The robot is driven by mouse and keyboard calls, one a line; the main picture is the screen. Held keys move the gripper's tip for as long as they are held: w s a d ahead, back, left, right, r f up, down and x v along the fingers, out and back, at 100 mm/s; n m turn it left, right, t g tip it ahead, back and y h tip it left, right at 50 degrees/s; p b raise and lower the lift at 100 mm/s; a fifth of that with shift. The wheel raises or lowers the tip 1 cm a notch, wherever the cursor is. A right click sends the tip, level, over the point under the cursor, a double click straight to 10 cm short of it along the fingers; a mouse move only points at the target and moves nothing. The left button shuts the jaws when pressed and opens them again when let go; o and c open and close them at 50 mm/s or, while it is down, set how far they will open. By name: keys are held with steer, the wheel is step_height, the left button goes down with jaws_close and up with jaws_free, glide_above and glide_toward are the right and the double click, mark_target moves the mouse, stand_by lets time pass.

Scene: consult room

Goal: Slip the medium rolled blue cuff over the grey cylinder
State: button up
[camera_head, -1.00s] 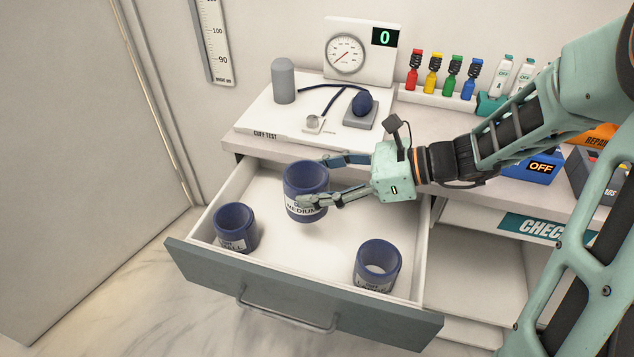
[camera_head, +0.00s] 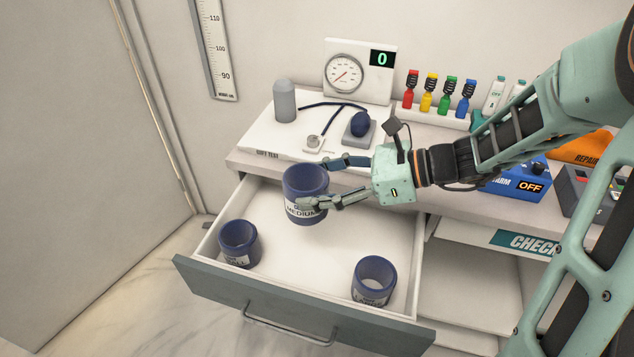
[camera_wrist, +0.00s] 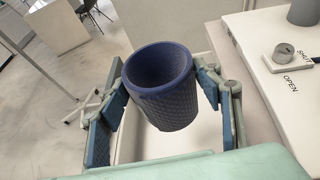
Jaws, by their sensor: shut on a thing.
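The medium blue cuff (camera_head: 305,191), a rolled ring with a white "MEDIUM" label, is held between the fingers of my gripper (camera_head: 326,180). It is upright or nearly so, above the open drawer. In the wrist view the cuff (camera_wrist: 160,88) sits between both fingers, its open top showing. The grey cylinder (camera_head: 284,101) stands upright with a rounded top on the white cuff test board (camera_head: 262,134), behind and left of the cuff. Nothing is around it. Its lower part also shows in the wrist view (camera_wrist: 303,12).
The open drawer (camera_head: 280,225) holds a small blue cuff (camera_head: 239,244) at left and another blue cuff (camera_head: 374,281) at right.

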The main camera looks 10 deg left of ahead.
steer(key=shift+r+p, duration=2.65)
steer(key=shift+r, duration=0.35)
